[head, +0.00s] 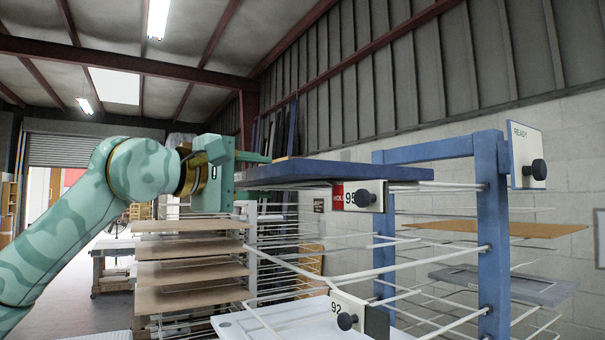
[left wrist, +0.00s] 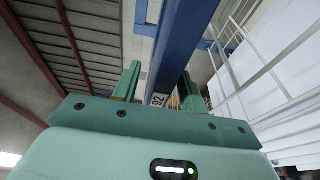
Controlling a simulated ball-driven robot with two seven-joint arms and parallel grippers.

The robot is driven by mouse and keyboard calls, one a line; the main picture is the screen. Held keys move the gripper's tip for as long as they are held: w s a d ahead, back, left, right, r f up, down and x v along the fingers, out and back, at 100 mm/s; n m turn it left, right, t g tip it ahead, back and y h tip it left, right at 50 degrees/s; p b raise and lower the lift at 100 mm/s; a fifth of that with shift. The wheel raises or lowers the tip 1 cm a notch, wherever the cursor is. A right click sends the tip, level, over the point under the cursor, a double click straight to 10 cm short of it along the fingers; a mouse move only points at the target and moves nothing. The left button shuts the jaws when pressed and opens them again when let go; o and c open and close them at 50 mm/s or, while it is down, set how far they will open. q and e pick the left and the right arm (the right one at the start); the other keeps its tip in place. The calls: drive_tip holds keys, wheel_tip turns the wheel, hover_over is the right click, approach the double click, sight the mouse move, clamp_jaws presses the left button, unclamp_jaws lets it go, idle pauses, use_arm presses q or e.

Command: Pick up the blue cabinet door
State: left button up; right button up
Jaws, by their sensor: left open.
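The blue cabinet door (head: 335,171) lies flat on the white rods at the top of a blue rack in the head view. My left gripper (head: 254,181) is at the door's left end. It is open, with one finger above the door and one below its level. A blue strip (left wrist: 181,38) that looks like the door runs between the two fingers of my left gripper (left wrist: 160,84) in the left wrist view. I cannot tell whether either finger touches it. My right gripper is in neither view.
The blue rack (head: 492,235) has white rods and black knobs. Brown boards (head: 190,248) are stacked on another rack behind. A block wall (head: 560,130) stands at the right.

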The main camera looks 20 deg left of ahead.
use_arm(q)
drive_tip(key=shift+s+a, duration=0.1)
drive_tip(key=shift+s, duration=0.05)
drive_tip(key=c, duration=0.5)
clamp_jaws()
drive_tip(key=shift+r, duration=0.1)
